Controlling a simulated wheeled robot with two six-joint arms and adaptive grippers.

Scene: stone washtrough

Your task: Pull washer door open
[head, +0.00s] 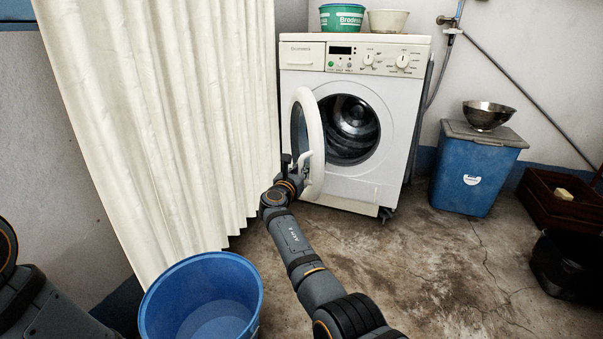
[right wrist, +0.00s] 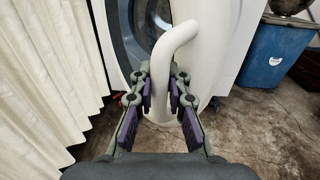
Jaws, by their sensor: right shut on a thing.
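The white washer (head: 350,185) stands against the back wall. Its round door (head: 316,130) is swung out to the left, well away from the dark drum opening (head: 348,130). My right gripper (head: 299,162) is at the door's free edge. In the right wrist view, my right gripper (right wrist: 160,88) has its purple-padded fingers on both sides of the white curved door handle (right wrist: 172,42) and is shut on it. My left gripper is not in view; only dark parts of my left arm show at the left edge of the head view.
A cream curtain (head: 165,110) hangs close to the left of the door. A blue tub (head: 203,300) stands on the floor at front left. A blue bin (head: 474,175) with a metal bowl (head: 488,115) stands right of the washer. The concrete floor between is clear.

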